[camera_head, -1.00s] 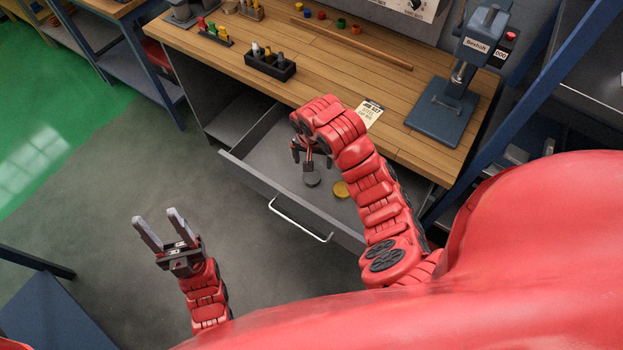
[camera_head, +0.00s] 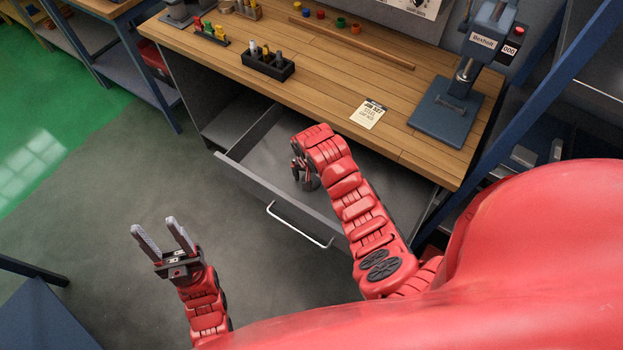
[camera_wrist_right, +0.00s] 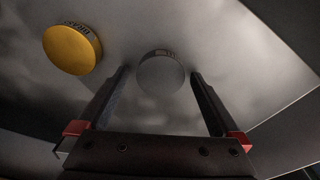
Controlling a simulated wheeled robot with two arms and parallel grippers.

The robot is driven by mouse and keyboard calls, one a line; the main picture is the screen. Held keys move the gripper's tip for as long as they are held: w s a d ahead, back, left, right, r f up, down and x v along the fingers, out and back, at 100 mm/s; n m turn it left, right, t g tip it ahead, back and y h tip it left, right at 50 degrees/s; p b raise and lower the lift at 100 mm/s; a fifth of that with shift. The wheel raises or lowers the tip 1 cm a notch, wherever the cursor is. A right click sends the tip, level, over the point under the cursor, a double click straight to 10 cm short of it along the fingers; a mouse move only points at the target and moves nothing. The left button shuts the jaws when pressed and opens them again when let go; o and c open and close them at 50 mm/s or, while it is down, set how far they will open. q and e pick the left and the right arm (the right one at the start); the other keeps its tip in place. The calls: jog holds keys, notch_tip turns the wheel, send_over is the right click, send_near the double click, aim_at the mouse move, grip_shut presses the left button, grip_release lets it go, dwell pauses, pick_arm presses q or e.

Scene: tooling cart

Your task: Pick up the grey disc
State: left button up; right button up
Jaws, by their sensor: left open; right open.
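The grey disc (camera_wrist_right: 161,75) lies on the floor of the open drawer; in the right wrist view it sits between and just beyond the tips of my right gripper (camera_wrist_right: 158,78). In the head view the right gripper (camera_head: 303,177) is low inside the drawer, and a small dark part of the disc (camera_head: 312,184) shows beside it. The right gripper is open and points down at the disc. My left gripper (camera_head: 163,235) is open and empty, left of the drawer above the floor.
A yellow disc (camera_wrist_right: 72,49) with lettering lies left of the grey disc in the right wrist view. The open drawer (camera_head: 240,172) has a front wall and a handle (camera_head: 299,224). Above it is the wooden bench top (camera_head: 330,85) with a card (camera_head: 368,114) and a press (camera_head: 455,95).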

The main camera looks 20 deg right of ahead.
grip_shut()
dwell(0.5)
